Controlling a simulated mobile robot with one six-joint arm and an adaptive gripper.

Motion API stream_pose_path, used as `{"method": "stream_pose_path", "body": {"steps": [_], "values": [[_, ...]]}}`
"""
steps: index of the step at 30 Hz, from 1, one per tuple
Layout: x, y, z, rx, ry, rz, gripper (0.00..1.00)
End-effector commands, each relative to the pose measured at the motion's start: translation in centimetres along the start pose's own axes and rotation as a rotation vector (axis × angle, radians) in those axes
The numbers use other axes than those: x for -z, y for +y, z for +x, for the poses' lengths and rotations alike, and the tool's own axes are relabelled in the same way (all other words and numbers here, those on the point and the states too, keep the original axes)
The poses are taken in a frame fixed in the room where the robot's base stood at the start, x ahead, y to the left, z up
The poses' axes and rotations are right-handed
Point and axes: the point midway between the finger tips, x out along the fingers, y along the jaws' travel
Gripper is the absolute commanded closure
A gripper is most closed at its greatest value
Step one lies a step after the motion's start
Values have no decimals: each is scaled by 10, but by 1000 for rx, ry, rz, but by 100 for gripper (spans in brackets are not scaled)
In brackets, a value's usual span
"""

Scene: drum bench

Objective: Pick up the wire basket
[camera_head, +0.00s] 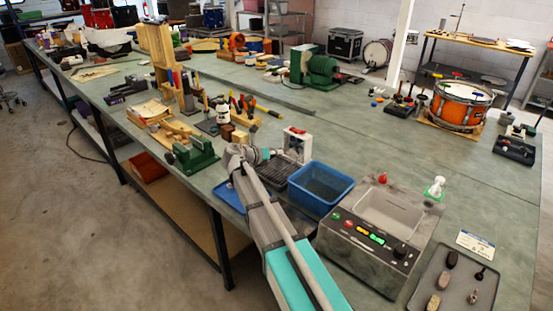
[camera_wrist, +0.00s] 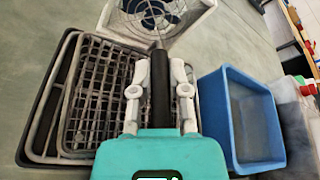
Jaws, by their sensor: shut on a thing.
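The wire basket (camera_wrist: 105,95), a dark grey mesh with a rounded wire rim, fills the left of the wrist view. In the head view it shows as a dark grid (camera_head: 278,172) left of the blue bin. My gripper (camera_wrist: 160,65) is shut on a black upright grip (camera_wrist: 160,95), which appears to be the basket's handle. A thin rod sticks out past its far end. The join between grip and mesh is hidden. In the head view my gripper (camera_head: 242,156) is beside the basket, and its fingertips are hard to make out.
A blue bin (camera_wrist: 242,120) stands close on the right, also in the head view (camera_head: 320,187). A white-framed fan unit (camera_head: 296,144) stands behind the basket. A green vise (camera_head: 193,156) is to the left.

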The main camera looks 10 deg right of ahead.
Motion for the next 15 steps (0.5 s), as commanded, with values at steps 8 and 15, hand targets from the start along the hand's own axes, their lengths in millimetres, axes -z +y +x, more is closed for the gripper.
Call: {"method": "stream_pose_path", "body": {"steps": [8, 15], "values": [[-6, -4, -3, 0, 0, 0, 100], [-20, -14, -9, 0, 0, 0, 100]]}}
